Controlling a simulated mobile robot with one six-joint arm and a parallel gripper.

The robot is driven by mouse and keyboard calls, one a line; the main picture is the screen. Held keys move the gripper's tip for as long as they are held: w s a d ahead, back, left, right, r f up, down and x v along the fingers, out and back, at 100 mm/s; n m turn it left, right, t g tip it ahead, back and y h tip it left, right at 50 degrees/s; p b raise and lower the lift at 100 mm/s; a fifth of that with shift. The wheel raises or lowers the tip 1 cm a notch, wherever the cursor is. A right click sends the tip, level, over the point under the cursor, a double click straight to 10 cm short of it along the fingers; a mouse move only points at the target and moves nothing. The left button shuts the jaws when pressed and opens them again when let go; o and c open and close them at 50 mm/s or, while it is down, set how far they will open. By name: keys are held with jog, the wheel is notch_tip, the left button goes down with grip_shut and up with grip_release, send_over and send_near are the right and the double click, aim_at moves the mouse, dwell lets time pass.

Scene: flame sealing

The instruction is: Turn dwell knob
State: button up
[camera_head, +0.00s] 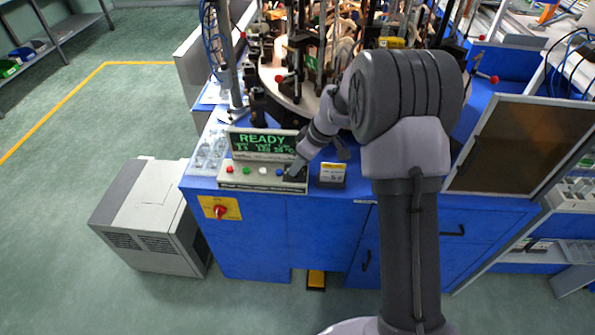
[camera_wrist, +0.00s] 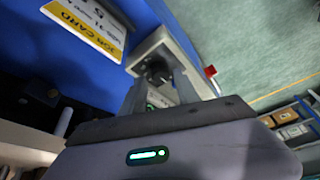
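The control panel (camera_head: 240,178) is a pale box on the blue machine's front left corner, with a row of coloured buttons. A dark round knob (camera_wrist: 158,72) shows in the wrist view at the panel's end. The knob's markings are not readable.
A display (camera_head: 263,143) reading READY stands behind the panel. Small glass pieces (camera_head: 208,152) stand at left. A red rotary switch (camera_head: 220,211) is on the cabinet front below.

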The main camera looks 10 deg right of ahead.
jog(key=shift+x, duration=0.9)
jog(key=shift+s, duration=0.1)
grip_shut()
